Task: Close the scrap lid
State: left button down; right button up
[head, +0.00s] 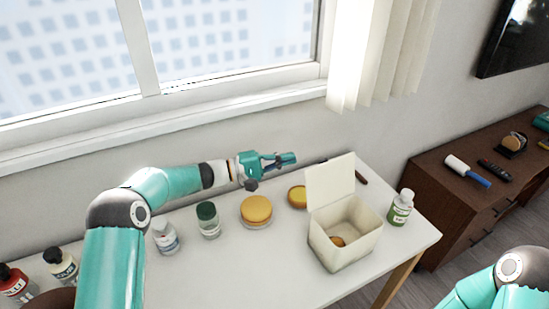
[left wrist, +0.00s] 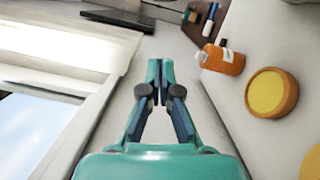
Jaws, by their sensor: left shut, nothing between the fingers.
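The scrap bin is a cream box (head: 345,246) on the right part of the white table in the head view. Its lid (head: 330,183) is open and stands nearly upright at the bin's back edge. A small brown-yellow scrap (head: 337,241) lies inside. My left gripper (head: 290,158) is behind and left of the lid, above the table's back edge and apart from the lid. Its fingers are shut and empty; the fingertips also show in the left wrist view (left wrist: 160,70). The bin is not clearly seen there. My right gripper is out of view.
A green-labelled bottle (head: 400,207) stands right of the bin. Left of it are yellow-topped containers (head: 256,210), a green-capped jar (head: 208,220) and a white bottle (head: 165,237). The window wall (head: 190,128) runs close behind my left arm. A brown cabinet (head: 465,205) is at right.

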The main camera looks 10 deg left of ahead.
aim_at(328, 179)
pick_arm(q)
jog(key=s+d+r+p, duration=0.1)
jog(key=d+p, duration=0.1)
jog(key=d, duration=0.4)
jog(key=shift+d, duration=0.25)
jog(key=shift+s, duration=0.1)
